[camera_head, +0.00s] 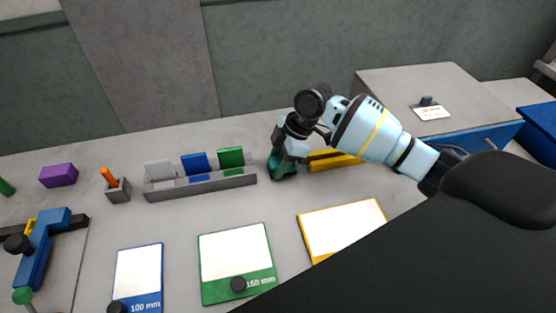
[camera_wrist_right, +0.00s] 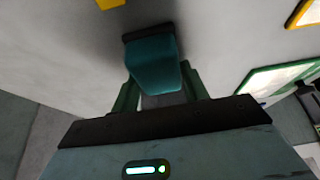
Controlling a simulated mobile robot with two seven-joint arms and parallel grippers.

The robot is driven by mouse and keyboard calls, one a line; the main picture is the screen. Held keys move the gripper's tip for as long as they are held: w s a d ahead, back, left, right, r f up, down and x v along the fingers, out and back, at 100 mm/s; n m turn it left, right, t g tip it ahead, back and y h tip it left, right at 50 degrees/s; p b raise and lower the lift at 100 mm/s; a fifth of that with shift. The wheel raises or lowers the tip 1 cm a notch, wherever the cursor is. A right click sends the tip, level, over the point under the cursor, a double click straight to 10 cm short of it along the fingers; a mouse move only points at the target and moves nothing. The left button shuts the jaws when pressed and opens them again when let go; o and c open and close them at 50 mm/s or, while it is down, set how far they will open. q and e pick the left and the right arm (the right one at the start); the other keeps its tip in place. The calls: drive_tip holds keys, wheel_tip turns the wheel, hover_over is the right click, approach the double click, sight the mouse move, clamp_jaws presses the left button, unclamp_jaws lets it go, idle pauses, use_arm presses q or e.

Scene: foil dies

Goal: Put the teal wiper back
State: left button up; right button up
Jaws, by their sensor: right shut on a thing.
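The teal wiper (camera_wrist_right: 155,65), a teal block with a dark strip along its far end, sits between the fingers of my right gripper (camera_wrist_right: 158,95) in the right wrist view. The gripper is shut on it. In the head view my right gripper (camera_head: 287,152) reaches down at the back of the table, and the teal wiper (camera_head: 283,168) shows low beneath it, partly hidden. I cannot tell whether the wiper touches the table. My left gripper is not in view.
A yellow block (camera_head: 335,160) is close to the right of my gripper. A grey rack (camera_head: 200,187) with grey, blue and green pieces is to its left. Blue-, green- (camera_head: 237,262) and yellow-framed (camera_head: 345,228) white plates lie in front. A grey box (camera_head: 435,95) stands at right.

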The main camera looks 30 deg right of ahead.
drive_tip(key=o, duration=1.3)
drive_tip(key=v, duration=1.2)
drive_tip(key=shift+p, duration=0.3)
